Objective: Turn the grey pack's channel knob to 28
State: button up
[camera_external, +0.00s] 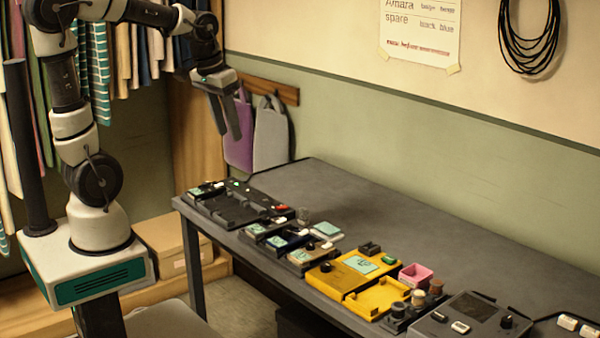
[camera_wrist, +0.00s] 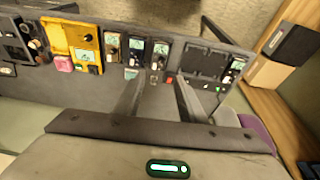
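Several small packs with pale screens stand in a row on the dark table (camera_external: 345,195). My gripper (camera_external: 226,137) is open and empty, pointing down high above the table's far left end. Its two fingers (camera_wrist: 160,100) are spread apart in the wrist view.
A black tray (camera_external: 232,210) lies at the table's left end. A yellow case (camera_external: 357,267), a pink box (camera_external: 416,275) and a grey console (camera_external: 470,312) stand to the right. The table's back strip is clear. Purple and grey bags (camera_external: 270,135) hang behind my gripper.

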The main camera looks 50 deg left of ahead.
jog(key=w+f+g, duration=0.2)
jog(key=w+f, duration=0.1)
jog(key=w, duration=0.3)
jog(key=g+p, duration=0.1)
send_over(266, 218)
notch_tip(266, 218, down, 6)
jog(key=shift+n, duration=0.3)
notch_tip(266, 218, down, 17)
jog(key=shift+f+b, duration=0.15)
jog(key=shift+b, duration=0.8)
jog(key=shift+c, duration=0.2)
grip_shut()
